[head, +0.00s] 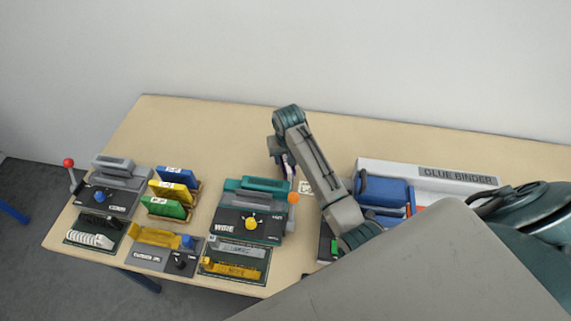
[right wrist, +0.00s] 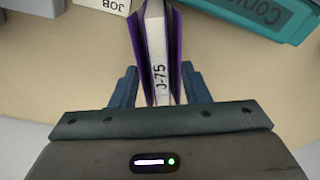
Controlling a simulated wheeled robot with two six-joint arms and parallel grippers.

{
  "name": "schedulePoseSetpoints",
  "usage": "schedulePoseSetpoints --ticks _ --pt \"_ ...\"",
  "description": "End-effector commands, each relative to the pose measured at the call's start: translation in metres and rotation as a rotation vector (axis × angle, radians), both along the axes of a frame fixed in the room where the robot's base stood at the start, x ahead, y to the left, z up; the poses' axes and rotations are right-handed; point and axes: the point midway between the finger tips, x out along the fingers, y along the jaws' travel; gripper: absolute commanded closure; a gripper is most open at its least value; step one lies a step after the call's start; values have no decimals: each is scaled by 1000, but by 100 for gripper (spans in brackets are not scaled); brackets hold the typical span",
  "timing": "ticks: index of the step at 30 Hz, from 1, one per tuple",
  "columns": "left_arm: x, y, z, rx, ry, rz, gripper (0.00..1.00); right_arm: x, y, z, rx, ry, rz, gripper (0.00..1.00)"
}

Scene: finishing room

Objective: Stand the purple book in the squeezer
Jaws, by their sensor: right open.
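The purple book (right wrist: 156,50) stands on edge in the right wrist view, with purple covers and a white label reading J-75. My right gripper (right wrist: 158,72) is open, with one finger on each side of the book's near end; small gaps show between the fingers and the covers. In the head view a sliver of the purple book (head: 290,171) shows under my right gripper (head: 282,160), behind the machines. The arm hides most of it there. No machine is legibly marked as the squeezer, so I cannot tell which one it is. My left gripper is not in view.
A teal WIRE machine (head: 241,210) with an orange-knobbed lever stands left of my arm. A GLUE BINDER (head: 430,173) is on the right. Further left are coloured books (head: 172,193) in a rack and a grey machine (head: 112,190) with a red-knobbed lever. The table's back left is clear.

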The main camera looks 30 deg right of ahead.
Motion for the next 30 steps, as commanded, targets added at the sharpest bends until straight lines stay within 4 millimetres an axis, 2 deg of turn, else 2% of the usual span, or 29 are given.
schedulePoseSetpoints --ticks 6,12,23,26,30 --pt "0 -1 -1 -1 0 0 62 0 0 -1 0 0 0 60" --pt "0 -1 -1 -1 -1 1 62 0 0 -1 1 -1 0 99" --pt "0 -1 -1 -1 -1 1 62 1 0 1 0 -3 0 100" --pt "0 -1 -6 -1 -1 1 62 2 0 8 0 -5 0 100" --pt "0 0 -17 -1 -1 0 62 3 0 32 0 -9 0 100"
